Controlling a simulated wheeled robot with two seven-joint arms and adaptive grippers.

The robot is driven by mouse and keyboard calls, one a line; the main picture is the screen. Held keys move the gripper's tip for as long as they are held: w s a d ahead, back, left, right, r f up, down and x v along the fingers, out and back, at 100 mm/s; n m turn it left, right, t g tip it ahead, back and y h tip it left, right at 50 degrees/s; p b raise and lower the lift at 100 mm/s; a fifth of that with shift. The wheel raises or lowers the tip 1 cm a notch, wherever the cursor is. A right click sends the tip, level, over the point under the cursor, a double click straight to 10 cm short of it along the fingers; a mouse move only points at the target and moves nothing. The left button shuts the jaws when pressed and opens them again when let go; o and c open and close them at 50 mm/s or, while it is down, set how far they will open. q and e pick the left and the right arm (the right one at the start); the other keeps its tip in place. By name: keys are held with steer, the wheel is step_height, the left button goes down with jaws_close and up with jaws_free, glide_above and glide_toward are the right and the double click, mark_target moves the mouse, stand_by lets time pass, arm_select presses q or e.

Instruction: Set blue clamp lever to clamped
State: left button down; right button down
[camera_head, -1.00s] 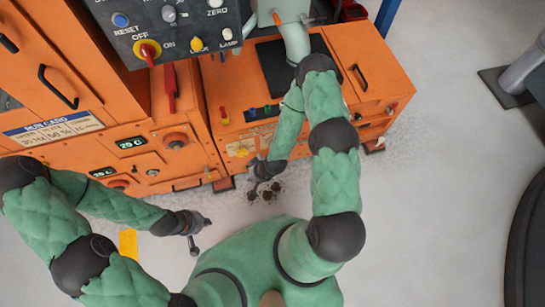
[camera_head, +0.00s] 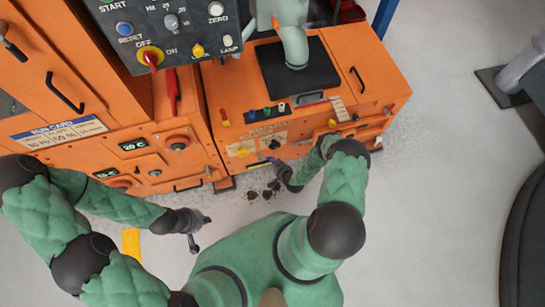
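A small blue control (camera_head: 252,114) stands in a row on the front edge of the orange cabinet (camera_head: 375,72). It may be the blue clamp lever, but it is too small to tell its setting. My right gripper (camera_head: 279,168) is low in front of the cabinet, below its front panel (camera_head: 262,140) and apart from the blue control. Its fingers are too small and dark to read. My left gripper (camera_head: 203,230) is over the floor at the lower left, away from the cabinet, with its fingers spread and nothing between them.
A green control (camera_head: 267,111) is beside the blue one, and a red-and-yellow lever (camera_head: 224,118) stands to the left. A grey control box (camera_head: 185,38) overhangs at the upper left. Dark debris (camera_head: 266,191) lies on the floor.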

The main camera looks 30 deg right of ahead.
steer(key=shift+s+d+f+t+h+p, duration=0.25)
steer(key=shift+s+d+t+h, duration=0.2)
steer(key=shift+s+d, duration=0.3)
steer(key=shift+s+d+f+t+h+p, duration=0.15)
steer(key=shift+s+d+f+t+h, duration=0.15)
steer(key=shift+s+d+t, duration=0.35)
steer(key=shift+d, duration=0.1)
steer(key=w+f+b, duration=0.1)
steer(key=w+f, duration=0.1)
steer(key=w, duration=0.1)
steer(key=w+f+b, duration=0.4)
steer(key=w+f, duration=0.1)
steer(key=shift+w, duration=0.3)
steer(key=shift+a+f+b, duration=0.2)
steer(key=shift+f+b, duration=0.2)
steer(key=shift+s, duration=0.15)
